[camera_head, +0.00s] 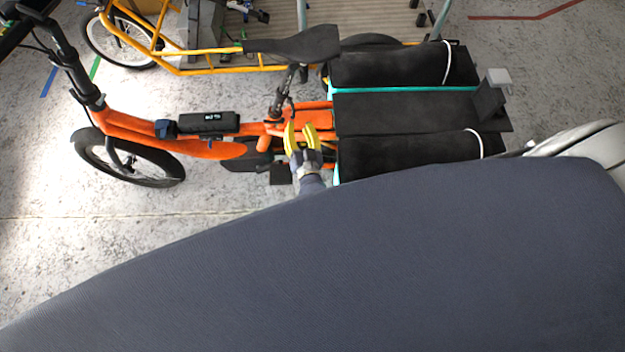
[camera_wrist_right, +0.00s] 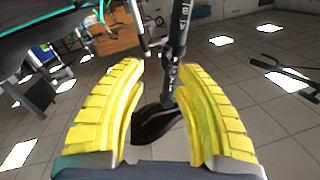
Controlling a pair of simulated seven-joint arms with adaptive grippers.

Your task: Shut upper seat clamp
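The orange cargo bike (camera_head: 175,143) stands upright, with its black saddle (camera_head: 293,45) on a dark seat post (camera_head: 279,92). Small dark parts that look like clamps sit along the post; the upper clamp and its lever are too small to tell open or shut. My right gripper (camera_head: 301,130) has yellow fingers spread apart, just below the post's foot in the picture. In the right wrist view the post (camera_wrist_right: 179,45) and the saddle (camera_wrist_right: 155,125) show beyond and between the open fingers (camera_wrist_right: 160,95), with nothing held. My left gripper is not in view.
Black side pads (camera_head: 405,66) and a dark rear deck (camera_head: 410,112) lie right of the post. A yellow bike (camera_head: 200,70) stands behind. The floor (camera_head: 110,235) at the lower left is clear. The lower right of the head view is blocked.

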